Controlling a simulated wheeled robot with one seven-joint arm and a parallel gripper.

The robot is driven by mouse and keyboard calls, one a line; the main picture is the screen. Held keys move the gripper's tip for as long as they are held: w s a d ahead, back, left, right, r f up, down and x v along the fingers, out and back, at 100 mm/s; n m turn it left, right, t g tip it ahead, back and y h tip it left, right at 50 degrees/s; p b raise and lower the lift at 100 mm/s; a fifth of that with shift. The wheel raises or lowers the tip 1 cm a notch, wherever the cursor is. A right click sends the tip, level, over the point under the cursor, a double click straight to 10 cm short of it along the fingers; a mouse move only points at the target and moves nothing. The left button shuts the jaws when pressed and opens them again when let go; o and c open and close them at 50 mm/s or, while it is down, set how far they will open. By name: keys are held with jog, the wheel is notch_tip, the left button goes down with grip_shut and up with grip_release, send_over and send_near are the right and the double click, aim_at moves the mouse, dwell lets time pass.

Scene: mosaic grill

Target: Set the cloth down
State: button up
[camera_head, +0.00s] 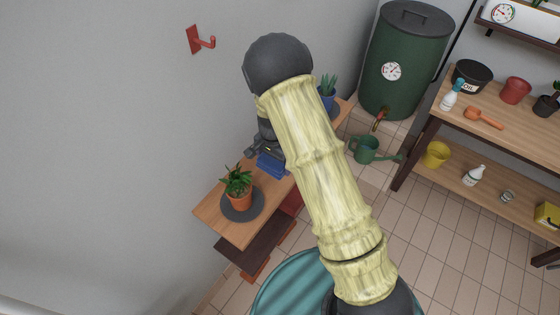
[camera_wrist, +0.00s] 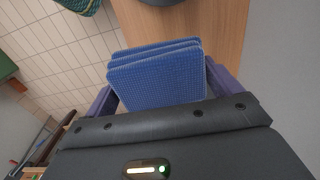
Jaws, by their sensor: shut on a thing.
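The blue folded cloth (camera_wrist: 155,78) is held between the two fingers of my gripper (camera_wrist: 160,88), which is shut on it. In the wrist view its folded layers stick out ahead of the fingers, over or beside the wooden bench top (camera_wrist: 190,22). In the head view the cloth (camera_head: 272,164) shows low over the bench (camera_head: 222,204), partly hidden by my arm. I cannot tell whether it touches the wood.
On the bench, a potted plant (camera_head: 238,190) stands on a dark round mat (camera_head: 243,212), and a blue-potted plant (camera_head: 327,92) stands at the far end. A red wall hook (camera_head: 200,40) is above. A green watering can (camera_head: 367,149) stands on the floor.

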jog(key=p, duration=0.1)
send_over(275, 182)
notch_tip(275, 182, down, 4)
jog(key=shift+w+f, duration=0.25)
jog(key=shift+f, duration=0.15)
jog(key=shift+a, duration=0.1)
jog(key=shift+a, duration=0.1)
jog(key=shift+s+f+p, duration=0.25)
jog(key=shift+f+p, duration=0.05)
jog(key=shift+f, duration=0.05)
jog(key=f, duration=0.1)
jog(key=f+p, duration=0.1)
jog(key=f, duration=0.1)
jog(key=shift+w+d+f, duration=0.15)
jog(key=shift+d+f, duration=0.05)
jog(key=shift+f, duration=0.05)
